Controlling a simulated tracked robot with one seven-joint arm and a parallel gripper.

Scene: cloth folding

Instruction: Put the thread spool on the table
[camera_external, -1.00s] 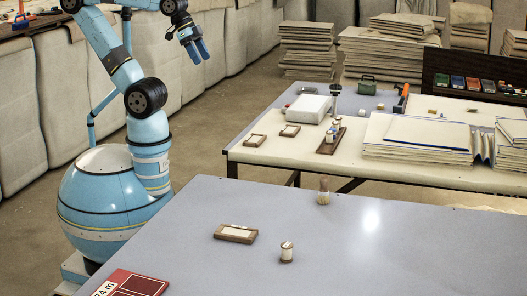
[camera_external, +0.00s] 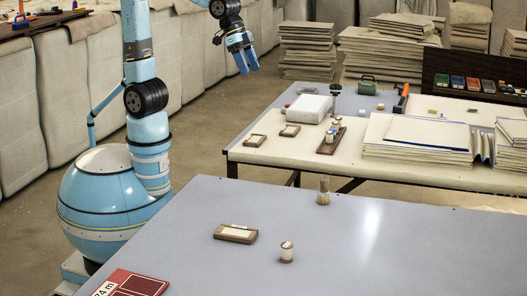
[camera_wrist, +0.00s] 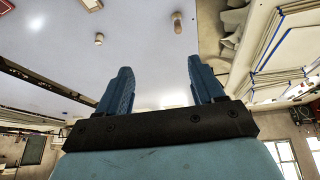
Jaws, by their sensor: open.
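A small spool-like piece (camera_external: 287,252) with a pale body and brown base stands upright on the near grey table (camera_external: 400,255). It seems to be the thread spool, and it also shows in the wrist view (camera_wrist: 99,39). A taller tan, bristly-looking piece (camera_external: 323,191) stands near the table's back edge; it shows in the wrist view too (camera_wrist: 177,23). My gripper (camera_external: 249,69) is raised, open and empty, above the floor behind the near table. Its spread blue fingers show in the wrist view (camera_wrist: 160,68), apart from both pieces.
A wooden tray with a pale inset (camera_external: 236,233) and a red card (camera_external: 132,283) lie on the near table. The far table (camera_external: 255,155) holds a small tray of spools (camera_external: 330,138), a white box (camera_external: 308,107) and stacked cloth (camera_external: 418,137). The near table's right side is clear.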

